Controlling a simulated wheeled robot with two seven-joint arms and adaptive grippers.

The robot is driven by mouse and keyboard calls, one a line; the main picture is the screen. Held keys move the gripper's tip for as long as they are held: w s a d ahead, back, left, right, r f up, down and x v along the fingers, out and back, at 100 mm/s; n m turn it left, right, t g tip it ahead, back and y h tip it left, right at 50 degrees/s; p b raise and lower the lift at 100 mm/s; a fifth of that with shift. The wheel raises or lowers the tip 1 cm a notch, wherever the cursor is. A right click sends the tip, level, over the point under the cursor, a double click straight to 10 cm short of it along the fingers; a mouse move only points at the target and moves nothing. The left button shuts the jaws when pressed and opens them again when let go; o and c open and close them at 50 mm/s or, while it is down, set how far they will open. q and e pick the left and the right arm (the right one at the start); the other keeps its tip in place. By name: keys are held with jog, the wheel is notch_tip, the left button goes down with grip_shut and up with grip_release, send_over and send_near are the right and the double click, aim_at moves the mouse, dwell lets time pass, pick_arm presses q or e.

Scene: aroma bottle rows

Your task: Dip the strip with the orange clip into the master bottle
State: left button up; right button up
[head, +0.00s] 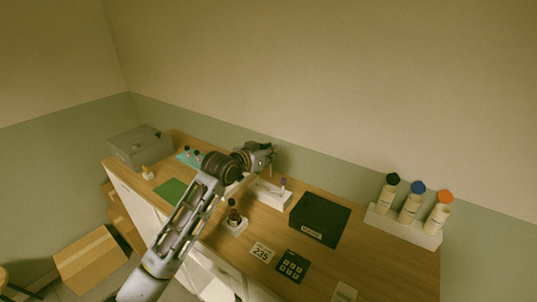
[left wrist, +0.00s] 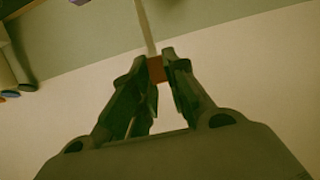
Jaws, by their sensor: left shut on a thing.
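My left gripper (head: 268,158) is above the far part of the wooden counter, behind the white strip holder (head: 268,196). In the left wrist view the gripper (left wrist: 155,68) is shut on the orange-brown clip (left wrist: 156,70). A pale narrow strip (left wrist: 146,26) extends from the clip, away from the gripper. The strip's far end is cut off by the frame. A small dark bottle (head: 234,216) stands upright in a white block on the counter, nearer than the gripper. I cannot tell whether it is the master bottle. My right gripper is out of view.
A purple clip (head: 283,182) stands at the strip holder. A black box (head: 319,219), number card (head: 262,252) and keypad (head: 291,266) lie right. A white rack (head: 402,228) holds three capped bottles. A grey box (head: 140,148) and green mat (head: 170,189) are left.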

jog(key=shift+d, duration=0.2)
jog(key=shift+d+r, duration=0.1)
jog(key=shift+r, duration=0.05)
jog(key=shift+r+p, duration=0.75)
jog(key=shift+p, duration=0.1)
